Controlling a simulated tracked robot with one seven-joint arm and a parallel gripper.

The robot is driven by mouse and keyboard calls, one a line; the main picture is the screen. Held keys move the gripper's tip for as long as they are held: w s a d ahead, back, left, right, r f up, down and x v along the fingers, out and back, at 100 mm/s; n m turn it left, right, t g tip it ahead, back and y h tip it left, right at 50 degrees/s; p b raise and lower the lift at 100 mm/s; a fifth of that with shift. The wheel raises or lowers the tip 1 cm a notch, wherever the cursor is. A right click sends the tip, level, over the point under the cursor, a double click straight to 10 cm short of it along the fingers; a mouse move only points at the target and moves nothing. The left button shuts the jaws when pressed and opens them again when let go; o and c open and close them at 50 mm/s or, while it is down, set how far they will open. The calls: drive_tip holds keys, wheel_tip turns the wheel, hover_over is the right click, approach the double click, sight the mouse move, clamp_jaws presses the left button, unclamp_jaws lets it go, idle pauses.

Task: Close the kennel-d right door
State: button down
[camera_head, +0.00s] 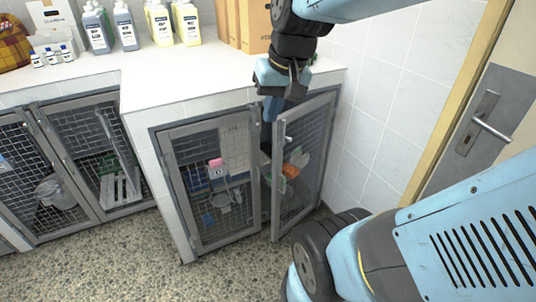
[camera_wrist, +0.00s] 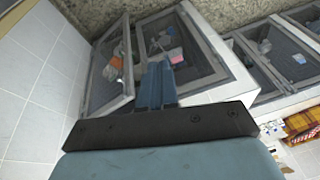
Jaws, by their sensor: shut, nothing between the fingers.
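The kennel's right door (camera_head: 302,165), a grey metal frame with wire mesh, stands ajar, swung outward from its right side. Its free edge is apart from the shut left door (camera_head: 212,182). My gripper (camera_head: 268,135) points down at the top of the gap between the doors, its fingertips partly hidden behind the open door's upper free corner. In the wrist view the door (camera_wrist: 110,66) lies left of my gripper (camera_wrist: 160,64), whose blue fingers are together and empty. I cannot tell whether they touch the door.
A white counter (camera_head: 130,75) tops the kennels, with bottles (camera_head: 187,22) and cardboard boxes (camera_head: 245,25) on it. A tiled wall (camera_head: 375,120) stands close to the right of the door. Speckled floor (camera_head: 130,255) in front is clear. Items (camera_head: 292,165) lie inside the kennel.

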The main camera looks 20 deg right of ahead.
sight(281, 163)
drive_tip(key=w+d+f+m+y, duration=0.4)
drive_tip(key=w+f+m+y, duration=0.2)
drive_tip(key=w+f, duration=0.4)
drive_tip(key=w+d+f+m+y, duration=0.5)
drive_tip(key=w+f+m, duration=0.25)
drive_tip(key=f, duration=0.35)
drive_tip(key=d+f+m+t+h, duration=0.3)
drive_tip(key=d+f+m+t, duration=0.5)
drive_tip(key=f, duration=0.6)
drive_tip(key=d+f+m+t+h, duration=0.3)
drive_tip(key=d+f+m+t, duration=0.3)
drive_tip(key=d+f+m, duration=0.6)
drive_tip(key=w+a+n, duration=0.1)
drive_tip(key=w+a, duration=0.1)
drive_tip(key=w, duration=0.2)
drive_tip(key=w+a+f+n, duration=0.1)
drive_tip(key=w+a, duration=0.1)
drive_tip(key=w, duration=0.3)
drive_tip(key=w+a+n, duration=0.1)
drive_tip(key=w+a, duration=0.1)
drive_tip(key=w, duration=0.2)
drive_tip(key=shift+w+a+f, duration=0.3)
drive_tip(key=shift+a, duration=0.1)
